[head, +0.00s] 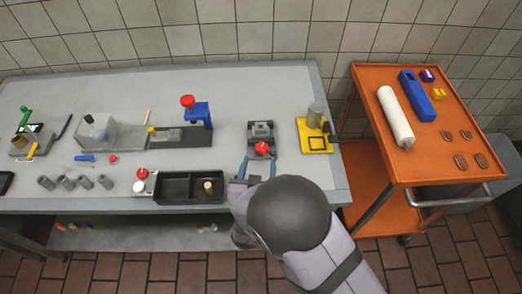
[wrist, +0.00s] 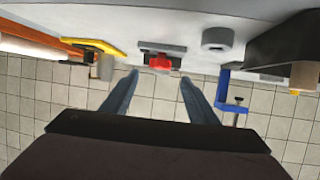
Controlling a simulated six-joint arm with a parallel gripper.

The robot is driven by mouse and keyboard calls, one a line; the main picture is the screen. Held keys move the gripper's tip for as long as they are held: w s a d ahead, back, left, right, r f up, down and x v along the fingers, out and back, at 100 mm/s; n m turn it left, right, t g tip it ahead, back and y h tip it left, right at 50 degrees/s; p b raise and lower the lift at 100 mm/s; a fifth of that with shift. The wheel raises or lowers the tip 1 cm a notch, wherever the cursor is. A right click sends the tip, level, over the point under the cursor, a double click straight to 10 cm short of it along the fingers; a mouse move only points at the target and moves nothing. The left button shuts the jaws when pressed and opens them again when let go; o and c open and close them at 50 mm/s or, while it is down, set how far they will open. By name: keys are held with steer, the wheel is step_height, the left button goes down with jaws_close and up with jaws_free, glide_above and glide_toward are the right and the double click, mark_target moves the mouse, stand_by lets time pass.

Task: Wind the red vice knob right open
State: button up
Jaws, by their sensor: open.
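The grey vice (head: 261,131) stands on the bench toward its right end, with its red knob (head: 262,148) on the side facing my arm. In the wrist view the red knob (wrist: 160,63) shows in front of the grey vice body (wrist: 163,48). My gripper (head: 258,164) is open and empty, with its blue fingers pointing at the knob. In the wrist view my gripper (wrist: 158,77) has one fingertip to each side of the knob, which appears just beyond the tips. No contact is visible. How far the vice jaws are apart is too small to tell.
A black tray (head: 190,202) lies left of my gripper, and a yellow-framed fixture (head: 317,143) stands right of the vice. A blue press with a red top (head: 198,112) stands to the left. An orange cart (head: 372,77) is beyond the bench's right edge.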

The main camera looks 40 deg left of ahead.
mark_target(261, 149)
steer(key=shift+p+x, duration=1.15)
steer(key=shift+x, duration=2.45)
steer(key=c, duration=1)
